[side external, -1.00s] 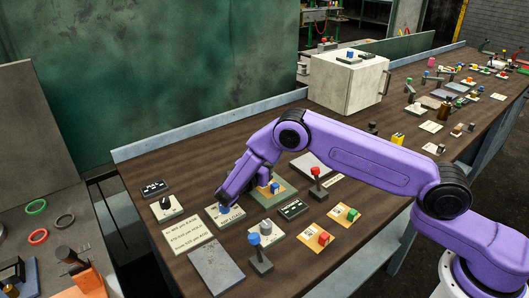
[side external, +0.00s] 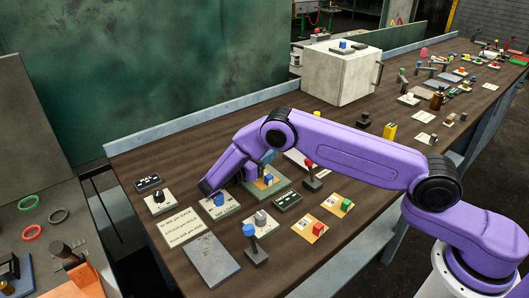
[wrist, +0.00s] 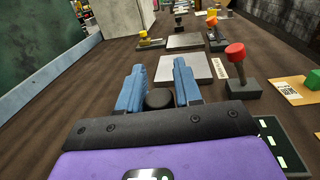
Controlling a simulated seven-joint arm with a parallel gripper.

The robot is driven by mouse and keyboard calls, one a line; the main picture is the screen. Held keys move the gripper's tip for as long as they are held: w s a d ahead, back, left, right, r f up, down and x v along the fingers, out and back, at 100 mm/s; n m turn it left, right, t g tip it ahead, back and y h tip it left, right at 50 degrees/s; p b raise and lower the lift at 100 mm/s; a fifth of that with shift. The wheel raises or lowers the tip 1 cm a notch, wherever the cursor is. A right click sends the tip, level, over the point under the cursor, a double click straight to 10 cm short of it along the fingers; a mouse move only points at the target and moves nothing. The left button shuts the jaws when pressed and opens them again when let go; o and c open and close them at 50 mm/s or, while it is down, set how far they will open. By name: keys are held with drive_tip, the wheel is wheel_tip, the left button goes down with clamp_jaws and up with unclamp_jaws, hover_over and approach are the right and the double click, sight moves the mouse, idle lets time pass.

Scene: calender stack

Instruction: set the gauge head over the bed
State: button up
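My gripper (wrist: 158,82) shows two blue fingers standing apart in the wrist view. A dark round thing shows between them, and I cannot tell whether they touch it. In the side view my gripper (side external: 267,157) is low over the table, above and behind a blue block (side external: 268,178) on a yellow plate with a green base (side external: 284,185). A grey flat plate (wrist: 187,68) lies ahead of the fingers. Another grey slab (side external: 212,260) lies at the table's near left. I cannot tell which thing is the gauge head or which is the bed.
A red-knobbed lever (wrist: 235,62) stands right of the fingers; it also shows in the side view (side external: 310,165). A blue-knobbed lever (side external: 251,236) stands near the front. A white cabinet (side external: 340,75) stands at the back. Several control plates and a written card (side external: 187,226) crowd the table.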

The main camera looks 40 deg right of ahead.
drive_tip(key=shift+o, duration=0.9)
drive_tip(key=a, duration=0.4)
drive_tip(key=s+a, duration=0.1)
drive_tip(key=a, duration=0.7)
drive_tip(key=shift+s, duration=0.3)
